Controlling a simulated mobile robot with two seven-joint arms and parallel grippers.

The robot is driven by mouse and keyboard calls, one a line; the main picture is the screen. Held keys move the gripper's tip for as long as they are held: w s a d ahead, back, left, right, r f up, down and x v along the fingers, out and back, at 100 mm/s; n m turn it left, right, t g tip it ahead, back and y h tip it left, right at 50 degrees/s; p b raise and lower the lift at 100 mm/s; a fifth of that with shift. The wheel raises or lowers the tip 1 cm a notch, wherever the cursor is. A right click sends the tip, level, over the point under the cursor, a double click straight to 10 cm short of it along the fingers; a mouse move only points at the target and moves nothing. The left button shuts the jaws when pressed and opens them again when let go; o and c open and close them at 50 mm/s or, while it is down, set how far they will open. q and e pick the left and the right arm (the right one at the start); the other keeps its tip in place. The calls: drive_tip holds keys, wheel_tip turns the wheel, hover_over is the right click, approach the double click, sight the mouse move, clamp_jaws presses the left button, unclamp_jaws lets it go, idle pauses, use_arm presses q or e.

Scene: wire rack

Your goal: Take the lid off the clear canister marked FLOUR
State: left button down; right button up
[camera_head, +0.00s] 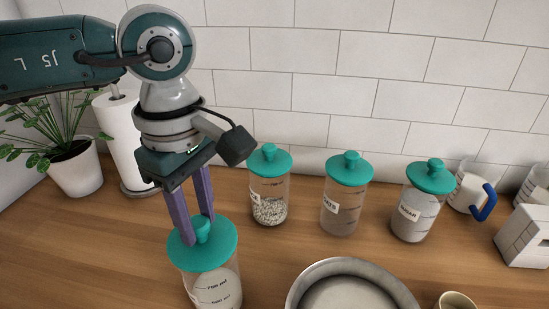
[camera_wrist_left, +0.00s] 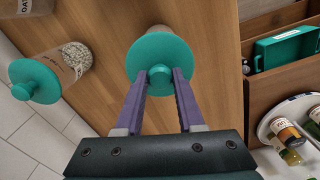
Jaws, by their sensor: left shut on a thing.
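The canister (camera_head: 218,291) under my left gripper is clear, holds something white, and shows volume marks; no FLOUR word is readable on the side I see. Its round teal lid (camera_head: 188,255) has a knob in the middle and sits on the canister's top. My left gripper (camera_head: 203,218) points down with its purple fingers shut on the lid's knob. In the left wrist view the fingers (camera_wrist_left: 160,75) close on the knob from both sides, and the lid (camera_wrist_left: 150,52) hides most of the canister. My right gripper is in neither view.
A metal bowl (camera_head: 297,292) is at the front. A paper roll (camera_head: 117,140) and plant pot (camera_head: 77,172) stand left.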

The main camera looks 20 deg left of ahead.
use_arm(q)
drive_tip(key=shift+r+p, duration=1.55)
drive_tip(key=shift+r, duration=0.9)
